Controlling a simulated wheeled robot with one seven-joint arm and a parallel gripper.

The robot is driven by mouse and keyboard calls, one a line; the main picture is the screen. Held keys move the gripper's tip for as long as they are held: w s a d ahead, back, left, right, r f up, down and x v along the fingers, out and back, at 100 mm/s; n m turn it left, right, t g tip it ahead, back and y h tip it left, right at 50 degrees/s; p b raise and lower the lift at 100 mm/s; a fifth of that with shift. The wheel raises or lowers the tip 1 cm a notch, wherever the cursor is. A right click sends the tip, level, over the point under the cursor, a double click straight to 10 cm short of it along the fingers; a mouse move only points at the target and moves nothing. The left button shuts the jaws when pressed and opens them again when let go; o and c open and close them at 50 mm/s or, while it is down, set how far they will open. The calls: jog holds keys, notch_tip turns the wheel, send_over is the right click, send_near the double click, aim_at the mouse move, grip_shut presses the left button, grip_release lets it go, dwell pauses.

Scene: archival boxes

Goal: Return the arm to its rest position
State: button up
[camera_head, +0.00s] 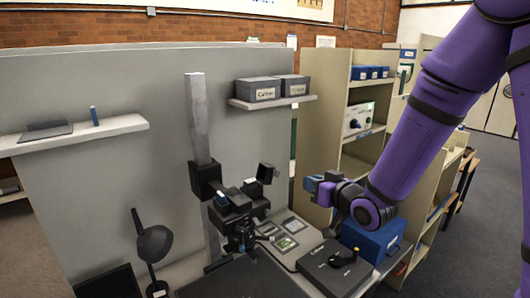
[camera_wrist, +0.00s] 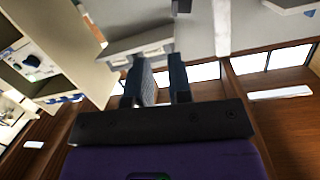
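My purple arm (camera_head: 430,120) comes in from the upper right of the head view and bends at the wrist. My gripper (camera_head: 312,186) points left, above the desk and in front of the tan shelving. In the wrist view its two dark blue fingers (camera_wrist: 163,72) stand apart with a gap between them. Nothing shows held in that gap.
A wall shelf (camera_head: 270,103) holds two grey boxes. Tan shelving (camera_head: 322,100) stands behind. A black lamp (camera_head: 153,244) is left.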

jog(key=s+d+r+m+g+h, duration=0.2)
jog(key=s+d+r+g+h, duration=0.1)
jog(key=s+d+r+h, duration=0.55)
jog(key=s+d+r+g, duration=0.2)
jog(key=s, duration=0.5)
jog(key=s+d+r+m+g, duration=0.1)
jog(key=s+r+g, duration=0.1)
jog(key=s, duration=0.5)
jog(key=s+d+r+m+g, duration=0.1)
jog(key=s+d+r, duration=0.1)
jog(key=s, duration=0.5)
jog(key=shift+s+d+r+g, duration=0.35)
jog(key=shift+s+g, duration=0.05)
